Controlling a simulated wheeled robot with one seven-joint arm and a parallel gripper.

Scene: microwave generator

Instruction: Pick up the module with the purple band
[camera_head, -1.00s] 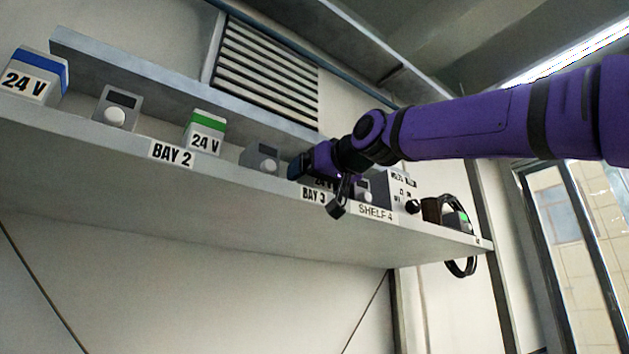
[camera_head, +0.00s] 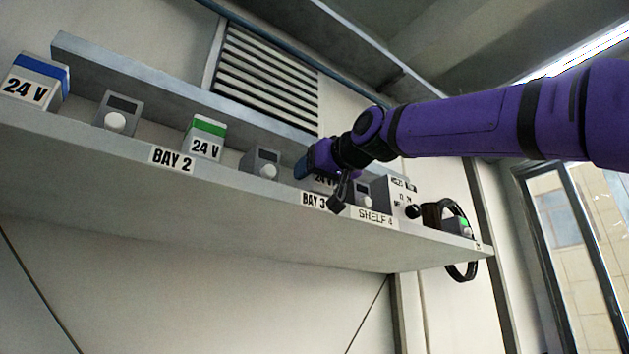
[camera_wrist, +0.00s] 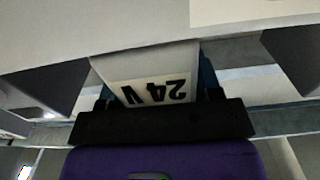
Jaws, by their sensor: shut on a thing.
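A grey module with a 24 V label (camera_head: 323,181) is above the BAY 3 label, mostly covered by my gripper (camera_head: 316,170). In the wrist view the same module (camera_wrist: 146,64) is between my fingers, its label upside down. My gripper (camera_wrist: 160,94) is shut on it, with a finger on each side. The module's band is hidden by my gripper, so I cannot see its colour. I cannot tell whether the module touches the shelf.
The long shelf (camera_head: 240,188) also holds a blue-banded module (camera_head: 42,67) and a green-banded module (camera_head: 208,127). Grey knob boxes (camera_head: 262,160) stand between the bays. A raised rail runs behind.

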